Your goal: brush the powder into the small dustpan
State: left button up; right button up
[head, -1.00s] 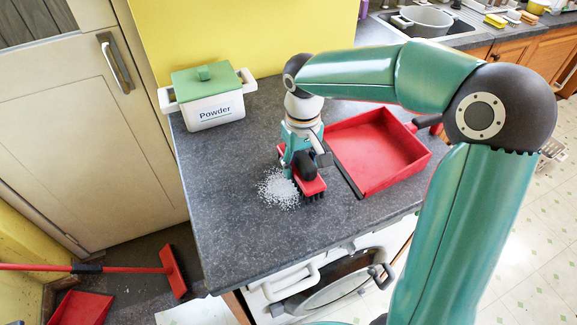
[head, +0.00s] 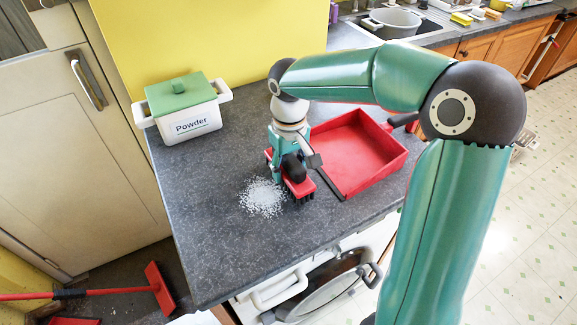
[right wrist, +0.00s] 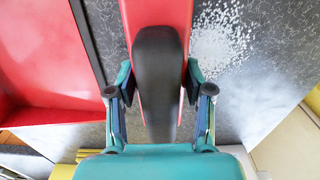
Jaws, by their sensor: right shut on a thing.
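White powder (head: 262,197) lies in a loose patch on the grey worktop, left of the brush. The red hand brush (head: 300,188) has dark bristles and a black grip; the grip (right wrist: 158,75) fills the middle of the right wrist view. My right gripper (head: 288,152) is shut on this grip and holds the brush low, between the powder and the dustpan. I cannot tell whether the bristles touch the worktop. The small red dustpan (head: 355,158) lies to the right, its dark lip facing the brush. It looks empty. My left gripper is out of view.
A white tub labelled Powder with a green lid (head: 187,108) stands at the back left of the worktop. A long-handled red broom (head: 157,288) and another red pan (head: 72,321) are on the floor below. The front left worktop is clear.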

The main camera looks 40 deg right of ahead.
jog(key=shift+f+b, duration=0.65)
jog(key=shift+f, duration=0.3)
dwell(0.9)
jog(key=shift+w+a, duration=0.25)
jog(key=shift+a, duration=0.85)
jog(key=shift+w+a, duration=0.25)
jog(key=shift+a, duration=0.8)
jog(key=shift+w+a, duration=0.3)
jog(key=shift+a, duration=0.75)
jog(key=shift+w+a, duration=0.25)
jog(key=shift+a, duration=0.8)
jog(key=shift+w+a, duration=0.25)
jog(key=shift+a, duration=0.85)
jog(key=shift+w+a, duration=0.25)
jog(key=shift+a, duration=0.8)
jog(key=shift+d, duration=0.1)
